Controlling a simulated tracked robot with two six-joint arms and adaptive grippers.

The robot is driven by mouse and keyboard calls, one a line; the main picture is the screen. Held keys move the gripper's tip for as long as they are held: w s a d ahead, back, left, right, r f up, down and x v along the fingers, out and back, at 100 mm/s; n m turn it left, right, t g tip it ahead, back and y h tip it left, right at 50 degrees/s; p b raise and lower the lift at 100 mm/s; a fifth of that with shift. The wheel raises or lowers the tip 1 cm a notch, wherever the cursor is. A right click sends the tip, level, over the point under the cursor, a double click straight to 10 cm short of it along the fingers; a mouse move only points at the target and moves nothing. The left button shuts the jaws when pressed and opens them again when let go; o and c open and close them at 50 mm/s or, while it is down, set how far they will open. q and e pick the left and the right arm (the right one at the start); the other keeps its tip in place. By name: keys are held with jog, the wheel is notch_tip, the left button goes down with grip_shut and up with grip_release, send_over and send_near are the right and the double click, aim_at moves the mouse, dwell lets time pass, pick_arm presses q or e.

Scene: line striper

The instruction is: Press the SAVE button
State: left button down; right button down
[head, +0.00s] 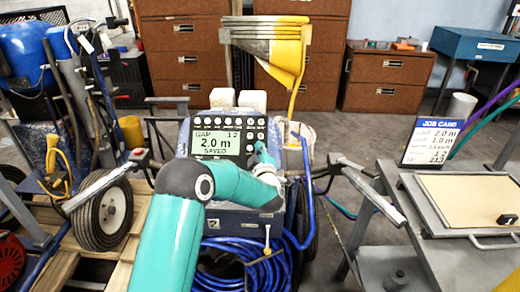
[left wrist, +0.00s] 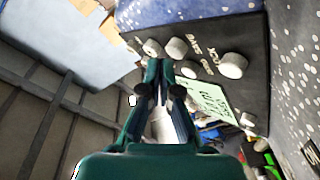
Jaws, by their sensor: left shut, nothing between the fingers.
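The striper's dark control console (head: 226,121) stands in the middle of the head view. Its lit screen (head: 216,143) reads "2.0 m" with "SAVED" below. Small round buttons line the console's top and right side; their labels are too small to read there. My left gripper (head: 262,152) is shut and empty at the console's right side. In the left wrist view its closed fingertips (left wrist: 164,68) are near pale round buttons, one (left wrist: 175,48) just beyond them and another (left wrist: 232,65) farther right. I cannot tell which is SAVE, or whether the fingertips touch a button.
A job card (head: 432,142) stands at the back of a grey cart (head: 440,205) on the right. Striper handlebars flank the console, and a blue hose (head: 245,272) coils below. Brown drawer cabinets (head: 185,55) stand behind. A wheeled machine (head: 103,215) is at left.

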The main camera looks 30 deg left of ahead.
pick_arm(q)
jog(key=shift+s+d+r, duration=0.1)
jog(key=shift+r, duration=0.05)
jog(key=shift+s+d+r, duration=0.3)
jog(key=shift+s+r, duration=0.2)
jog(key=shift+r, duration=0.1)
jog(key=shift+s+d+r, duration=0.3)
jog(key=shift+s+r, duration=0.2)
jog(key=shift+r, duration=0.1)
jog(key=shift+s+d+r, duration=0.3)
jog(key=shift+s+r, duration=0.2)
jog(key=shift+r, duration=0.1)
dwell(0.9)
